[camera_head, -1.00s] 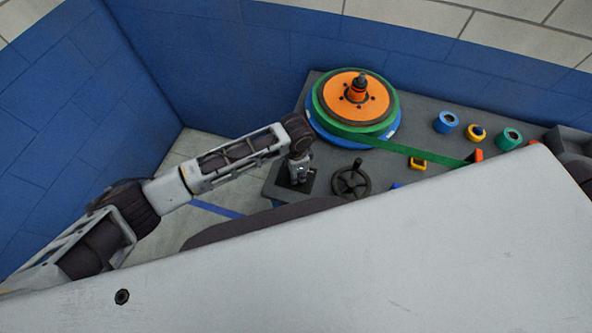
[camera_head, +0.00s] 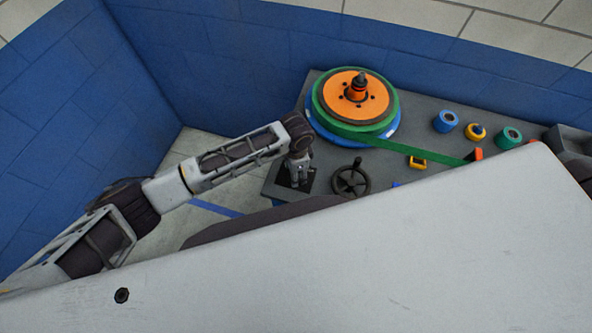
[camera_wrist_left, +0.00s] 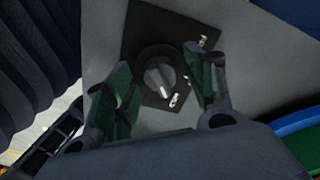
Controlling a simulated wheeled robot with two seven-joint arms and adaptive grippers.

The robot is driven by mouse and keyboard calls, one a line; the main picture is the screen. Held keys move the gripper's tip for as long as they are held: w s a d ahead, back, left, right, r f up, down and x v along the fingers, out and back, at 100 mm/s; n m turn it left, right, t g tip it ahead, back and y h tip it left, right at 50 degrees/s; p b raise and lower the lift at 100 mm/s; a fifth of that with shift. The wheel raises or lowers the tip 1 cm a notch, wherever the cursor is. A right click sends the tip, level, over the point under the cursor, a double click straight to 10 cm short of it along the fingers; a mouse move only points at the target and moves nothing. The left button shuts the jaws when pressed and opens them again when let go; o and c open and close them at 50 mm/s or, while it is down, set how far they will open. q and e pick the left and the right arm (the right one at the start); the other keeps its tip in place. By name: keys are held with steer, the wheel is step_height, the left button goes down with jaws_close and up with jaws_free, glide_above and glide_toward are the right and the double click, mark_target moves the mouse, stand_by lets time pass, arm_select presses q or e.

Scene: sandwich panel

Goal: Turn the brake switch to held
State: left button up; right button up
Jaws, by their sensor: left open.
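The brake switch is a round dark knob (camera_wrist_left: 158,75) with a pale pointer mark, set on a black plate (camera_wrist_left: 150,30) with small white lettering too blurred to read. In the left wrist view the pointer is towards the lower right of the knob. My left gripper (camera_wrist_left: 162,98) is open, with one green-padded finger on each side of the knob; I cannot tell whether either touches it. In the head view my left gripper (camera_head: 298,172) is above the black plate (camera_head: 290,184) at the table's near left corner and hides the knob. My right gripper is not in view.
A black handwheel (camera_head: 351,182) stands just right of the plate. Behind it is a large reel (camera_head: 357,100) with a green band (camera_head: 425,155) running right. Blue (camera_head: 446,122), yellow (camera_head: 476,131) and green (camera_head: 509,138) rolls stand further right on the grey table (camera_head: 410,112).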

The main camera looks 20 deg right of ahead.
arm_select(q)
step_height(320, 180, up, 12)
stand_by(0.7)
steer(key=shift+d, duration=0.1)
stand_by(0.5)
